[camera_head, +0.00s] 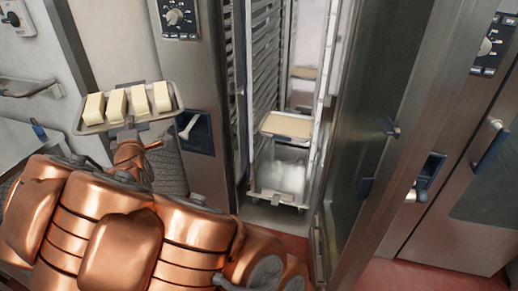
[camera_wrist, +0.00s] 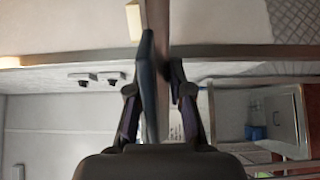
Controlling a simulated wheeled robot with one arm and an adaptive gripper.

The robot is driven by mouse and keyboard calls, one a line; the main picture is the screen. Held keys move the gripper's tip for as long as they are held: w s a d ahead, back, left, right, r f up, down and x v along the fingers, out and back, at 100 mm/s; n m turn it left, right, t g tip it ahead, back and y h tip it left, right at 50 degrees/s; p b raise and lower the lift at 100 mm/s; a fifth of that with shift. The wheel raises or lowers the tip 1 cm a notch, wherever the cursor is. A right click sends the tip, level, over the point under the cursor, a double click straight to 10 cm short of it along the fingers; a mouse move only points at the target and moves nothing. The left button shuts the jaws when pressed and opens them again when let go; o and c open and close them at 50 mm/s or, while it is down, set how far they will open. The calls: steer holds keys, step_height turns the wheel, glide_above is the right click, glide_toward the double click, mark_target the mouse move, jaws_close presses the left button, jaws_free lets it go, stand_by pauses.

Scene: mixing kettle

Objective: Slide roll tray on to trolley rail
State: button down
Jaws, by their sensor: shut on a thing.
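The roll tray (camera_head: 151,119) is a shallow metal tray with several pale oblong rolls (camera_head: 139,98) in a row. It is held up at the left of the head view, roughly level. My gripper (camera_wrist: 157,82) is shut on the tray's near edge, which shows edge-on between the fingers in the wrist view; a roll (camera_wrist: 133,22) shows beside it. In the head view my arm partly hides the grip. The trolley (camera_head: 256,178) stands in an open steel cabinet, right of the tray and apart from it. Its rails (camera_head: 265,75) are stacked along its left side.
Another tray (camera_head: 286,125) sits low in the trolley, with a whitish blurred thing (camera_head: 283,175) below it. The open cabinet door (camera_head: 375,120) stands on the right. A cabinet post with a dial (camera_head: 180,18) and handle (camera_head: 190,126) lies between the held tray and the trolley.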

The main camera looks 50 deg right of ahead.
steer(key=s+d+f+m+g+h+b, duration=0.3)
steer(key=s+d+f+b, duration=0.4)
steer(key=d, duration=0.6)
steer(key=s+d+f+m+g+h+b, duration=0.25)
steer(key=s+d+f+b, duration=0.45)
steer(key=d, duration=0.6)
steer(key=s+d+f+m+g+h+b, duration=0.25)
steer(key=d+f+g+b, duration=0.2)
steer(key=d+b, duration=0.7)
steer(key=w+d+t+p, duration=0.1)
steer(key=d+p, duration=0.6)
steer(key=d, duration=0.1)
steer(key=shift+w+d+f, duration=0.2)
steer(key=shift+w+f, duration=0.1)
steer(key=shift+f, duration=0.15)
steer(key=shift+s+a+b, duration=0.1)
steer(key=shift+a+b, duration=0.1)
steer(key=shift+b, duration=1.15)
steer(key=shift+d, duration=0.15)
steer(key=shift+x, duration=3)
